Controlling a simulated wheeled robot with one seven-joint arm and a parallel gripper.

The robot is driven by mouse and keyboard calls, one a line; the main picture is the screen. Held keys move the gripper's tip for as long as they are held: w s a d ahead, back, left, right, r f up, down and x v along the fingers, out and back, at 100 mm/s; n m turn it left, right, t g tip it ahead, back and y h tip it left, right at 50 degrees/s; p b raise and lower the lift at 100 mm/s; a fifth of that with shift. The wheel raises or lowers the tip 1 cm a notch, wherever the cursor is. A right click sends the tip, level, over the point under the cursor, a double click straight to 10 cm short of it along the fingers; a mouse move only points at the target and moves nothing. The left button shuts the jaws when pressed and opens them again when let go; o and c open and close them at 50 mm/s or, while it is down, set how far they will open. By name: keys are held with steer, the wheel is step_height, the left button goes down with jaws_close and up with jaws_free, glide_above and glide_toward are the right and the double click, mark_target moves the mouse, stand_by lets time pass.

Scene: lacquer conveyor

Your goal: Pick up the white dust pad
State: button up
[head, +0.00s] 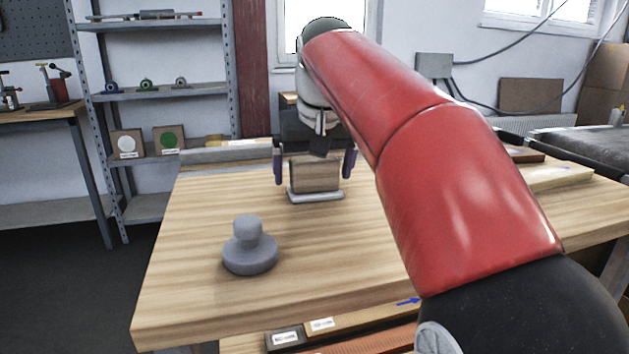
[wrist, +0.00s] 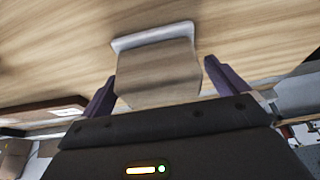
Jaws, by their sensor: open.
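The white dust pad (head: 316,196) is a pale flat base with a wooden block on top. It lies on the wooden table, toward the far side in the head view. It also shows in the wrist view (wrist: 152,38), at upper middle. My gripper (head: 314,172) is open, with its two purple fingers on either side of the wooden block. In the wrist view my gripper (wrist: 161,70) shows a gap between each finger and the block. I see no clear contact. The fingertips' exact height above the table is hard to tell.
A grey knobbed tool (head: 249,250) stands on the table (head: 190,290), nearer and left of the pad. Labelled blocks (head: 320,325) lie below the near edge. A shelf rack (head: 155,92) stands at back left and a conveyor (head: 590,145) at back right.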

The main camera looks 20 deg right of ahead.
steer(key=shift+f, duration=0.1)
steer(key=c, duration=1.1)
step_height(320, 180, up, 10)
steer(key=shift+p, duration=0.4)
